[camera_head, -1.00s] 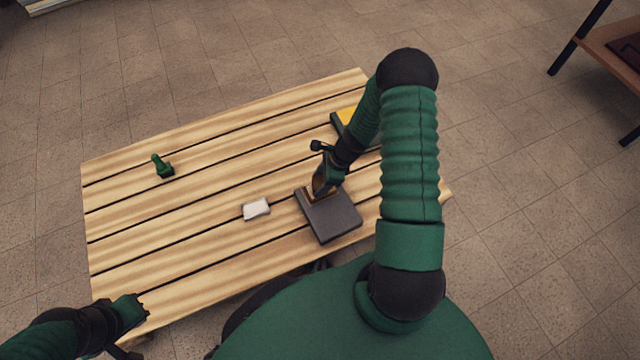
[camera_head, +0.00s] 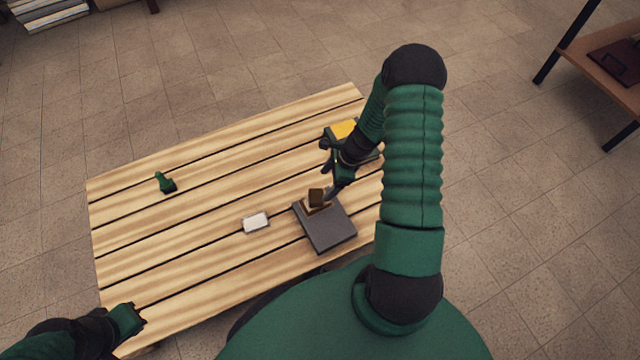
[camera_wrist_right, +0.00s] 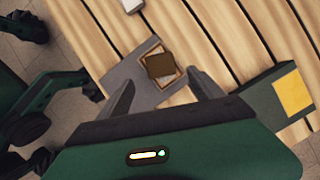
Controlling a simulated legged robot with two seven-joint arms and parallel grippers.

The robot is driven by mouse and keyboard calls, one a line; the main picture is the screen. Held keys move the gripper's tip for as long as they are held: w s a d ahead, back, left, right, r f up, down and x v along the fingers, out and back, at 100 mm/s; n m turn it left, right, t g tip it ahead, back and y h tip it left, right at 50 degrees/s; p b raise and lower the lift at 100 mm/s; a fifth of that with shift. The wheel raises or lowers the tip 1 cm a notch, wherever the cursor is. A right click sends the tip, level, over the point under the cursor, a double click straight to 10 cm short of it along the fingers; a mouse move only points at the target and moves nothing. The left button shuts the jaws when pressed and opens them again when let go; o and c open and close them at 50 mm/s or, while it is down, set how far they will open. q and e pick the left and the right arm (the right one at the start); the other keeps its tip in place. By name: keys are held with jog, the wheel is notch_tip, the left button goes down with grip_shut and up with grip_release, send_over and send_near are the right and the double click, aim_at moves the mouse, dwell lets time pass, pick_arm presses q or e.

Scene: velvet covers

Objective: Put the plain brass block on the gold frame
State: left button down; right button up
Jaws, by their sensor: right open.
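The plain brass block (camera_head: 316,196) is a dark brownish piece on the gold frame at the far left corner of the grey slab. In the right wrist view the block (camera_wrist_right: 160,66) lies over the gold frame (camera_wrist_right: 172,80), turned slightly relative to it, with the frame's edge showing around part of it. My right gripper (camera_head: 334,188) is open, just to the right of the block. In the wrist view its two fingers stand apart with nothing between them, short of the block. My left gripper (camera_head: 136,314) is at the table's near left corner; its jaws are unclear.
The grey slab (camera_head: 330,230) lies on the slatted wooden table (camera_head: 200,235). A white block (camera_head: 256,222) is left of it. A small green object (camera_head: 165,183) stands further left. A dark box with a yellow top (camera_head: 343,129) is behind my right arm. The table's left half is mostly clear.

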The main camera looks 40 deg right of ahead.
jog(key=s+a+r+n+h, duration=0.2)
jog(key=s+a+r+n, duration=0.1)
jog(key=a+r+n, duration=0.9)
jog(key=s+a+r+n+h, duration=0.25)
jog(key=a+r+n, duration=0.45)
jog(key=r+n, duration=0.5)
pick_arm(q)
jog(key=w+p+v, duration=0.3)
jog(key=p+v, duration=1)
jog(key=w+r+p+v, duration=0.1)
jog(key=w+p+v, duration=0.2)
jog(key=p+v, duration=1)
jog(key=w+r+p+v, duration=0.1)
jog(key=w+p+v, duration=0.2)
jog(key=p+v, duration=1)
jog(key=shift+s+r+p, duration=0.15)
jog(key=shift+r+p, duration=0.25)
pick_arm(e)
notch_tip(320, 180, up, 37)
jog(key=n, duration=0.2)
jog(key=shift+r+y, duration=0.15)
jog(key=shift+y, duration=0.3)
jog(key=shift+w+a, duration=0.1)
